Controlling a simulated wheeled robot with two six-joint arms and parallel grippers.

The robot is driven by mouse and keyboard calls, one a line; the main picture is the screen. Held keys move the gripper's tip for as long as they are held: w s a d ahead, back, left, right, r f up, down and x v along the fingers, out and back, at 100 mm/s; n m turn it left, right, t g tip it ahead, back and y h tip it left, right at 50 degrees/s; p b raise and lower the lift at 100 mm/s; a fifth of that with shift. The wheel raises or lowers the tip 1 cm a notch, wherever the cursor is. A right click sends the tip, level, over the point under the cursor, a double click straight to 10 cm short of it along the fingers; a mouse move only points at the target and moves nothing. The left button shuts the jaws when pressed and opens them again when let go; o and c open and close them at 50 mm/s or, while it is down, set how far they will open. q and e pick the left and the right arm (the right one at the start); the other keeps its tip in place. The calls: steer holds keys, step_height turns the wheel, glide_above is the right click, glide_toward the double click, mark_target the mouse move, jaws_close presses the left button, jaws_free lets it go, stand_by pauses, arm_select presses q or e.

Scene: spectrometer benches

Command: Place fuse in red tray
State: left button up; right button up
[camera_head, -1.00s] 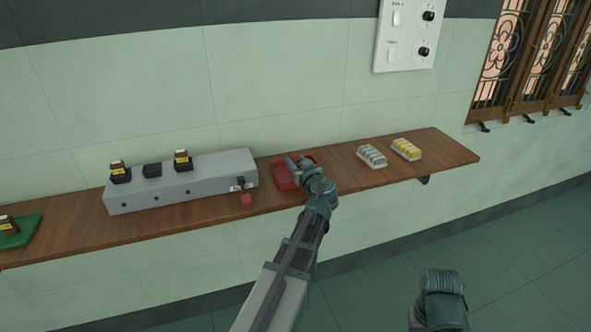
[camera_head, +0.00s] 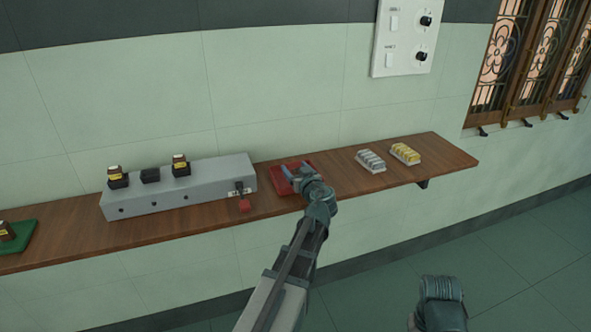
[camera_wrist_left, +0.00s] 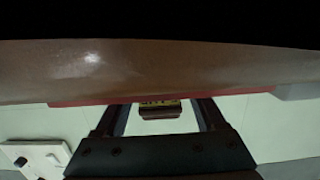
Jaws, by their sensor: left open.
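The red tray (camera_head: 279,185) lies on the wooden shelf, right of the grey block. My left gripper (camera_head: 294,168) is over the tray with its fingers spread open. In the left wrist view a dark fuse with a yellow label (camera_wrist_left: 160,109) shows between the open fingers (camera_wrist_left: 160,104), close to the red tray edge (camera_wrist_left: 80,101). The gripper hides this fuse in the head view, and I cannot tell whether it rests on the tray. Other fuses stand on the grey block (camera_head: 215,178) and one (camera_head: 6,231) on the green tray (camera_head: 25,238).
A black socket (camera_head: 150,175) on the grey block holds no fuse. A grey rack (camera_head: 371,160) and a yellow rack (camera_head: 405,153) stand to the right on the shelf (camera_head: 440,160). A switch panel (camera_head: 403,40) is on the wall.

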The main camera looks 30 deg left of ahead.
arm_select(q)
steer(key=p+v, duration=0.1)
steer(key=v, duration=1.1)
steer(key=shift+s, duration=0.1)
steer(key=shift+p, duration=0.3)
steer(key=s+d+f+m+g+h+p, duration=0.2)
steer(key=s+d, duration=0.4)
steer(key=d, duration=0.3)
steer(key=s+d+f+m+g+h+p, duration=0.3)
steer(key=s+d+m+g+h+p, duration=0.1)
steer(key=s+d+m, duration=0.3)
steer(key=s+d+f+m+g+h+p, duration=0.3)
steer(key=s+d+m+g+h+p, duration=0.1)
steer(key=d, duration=0.8)
steer(key=s+h, duration=0.1)
steer(key=s, duration=0.1)
steer(key=shift+s+f+m+g, duration=0.2)
steer(key=shift+s+m+g, duration=0.1)
steer(key=shift+s, duration=0.05)
